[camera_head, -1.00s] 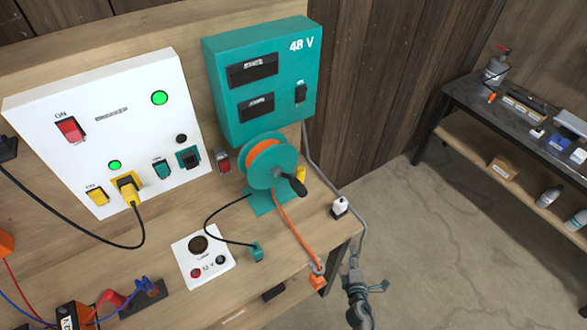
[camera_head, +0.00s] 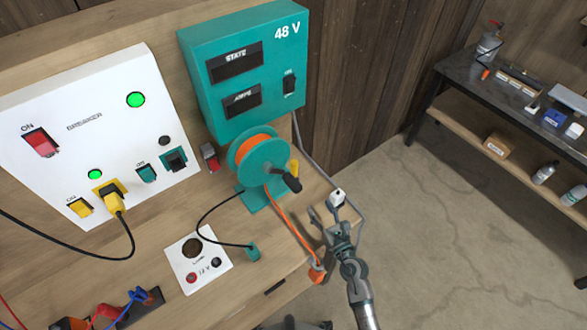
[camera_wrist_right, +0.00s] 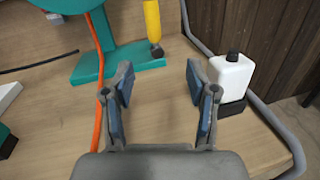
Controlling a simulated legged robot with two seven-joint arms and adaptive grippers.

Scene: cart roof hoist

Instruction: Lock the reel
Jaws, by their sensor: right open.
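The teal reel (camera_head: 253,160) with orange cable stands on the bench below the 48 V box, with a black crank handle (camera_head: 291,184) on its face. A yellow lever (camera_head: 294,168) shows behind the crank. In the wrist view the yellow lever (camera_wrist_right: 152,20) stands upright, ending in a dark tip beside the teal reel base (camera_wrist_right: 115,62). My right gripper (camera_head: 329,209) is open and empty over the bench's right corner, to the lower right of the reel. In the wrist view its spread fingers (camera_wrist_right: 160,95) have bare wood between them, with the lever ahead. My left gripper is not in view.
A small white bottle (camera_wrist_right: 232,78) in a black base stands just right of my right fingers. The orange cable (camera_wrist_right: 101,60) runs on their left. A grey hose (camera_wrist_right: 265,110) edges the bench corner. The 48 V box (camera_head: 245,75) and white breaker panel (camera_head: 95,140) stand behind.

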